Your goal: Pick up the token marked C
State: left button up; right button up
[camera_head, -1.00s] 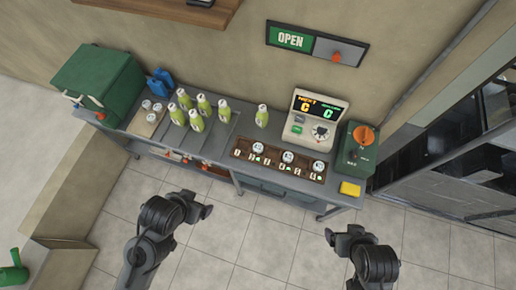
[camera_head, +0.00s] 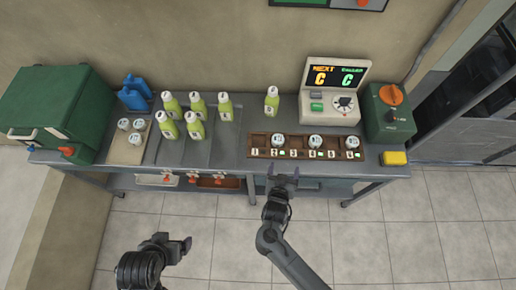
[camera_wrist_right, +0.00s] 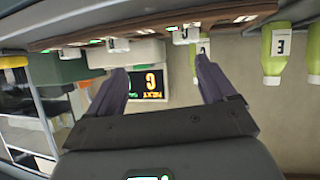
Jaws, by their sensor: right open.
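Three round white tokens stand in the wooden rack (camera_head: 264,153) at the bench front: a left one (camera_head: 277,141), a middle one (camera_head: 315,142) and a right one (camera_head: 352,143). Their marks are too small to read, so I cannot tell which is C. My right gripper (camera_head: 284,174) is open and empty, just in front of the rack's left part. The right wrist view, upside down, shows its two fingers apart (camera_wrist_right: 162,80), with the rack (camera_wrist_right: 150,27) along the top. My left gripper (camera_head: 182,246) is low over the floor, away from the bench; its jaws are unclear.
A display machine (camera_head: 331,100) stands behind the rack, both its screens showing what looks like C. Several green bottles (camera_head: 197,105), a tan tray (camera_head: 124,152) with white round pieces and a green box (camera_head: 55,105) are left. A green unit (camera_head: 388,112) and yellow block (camera_head: 395,158) are right.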

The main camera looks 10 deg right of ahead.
jog(key=shift+t, duration=0.4)
jog(key=w+a+b, duration=0.1)
jog(key=w+a+f+b, duration=0.1)
jog(key=w+b, duration=0.1)
jog(key=w, duration=0.1)
jog(key=shift+a+f, duration=0.25)
jog(key=shift+a, duration=0.15)
jog(key=shift+w+d+b, duration=0.2)
jog(key=shift+w+b, duration=0.1)
send_near(278, 140)
jog(key=x, duration=0.3)
jog(key=shift+f+b, duration=0.2)
jog(key=shift+b, duration=0.2)
jog(key=shift+w+d+f, duration=0.2)
jog(key=shift+w+d, duration=0.05)
jog(key=shift+w, duration=0.3)
jog(key=shift+b+x, duration=0.45)
jog(key=shift+x, duration=1.7)
pick_arm(q)
notch_tip(278, 140, down, 7)
jog(key=shift+d, duration=0.15)
pick_arm(e)
jog(key=shift+r, duration=0.15)
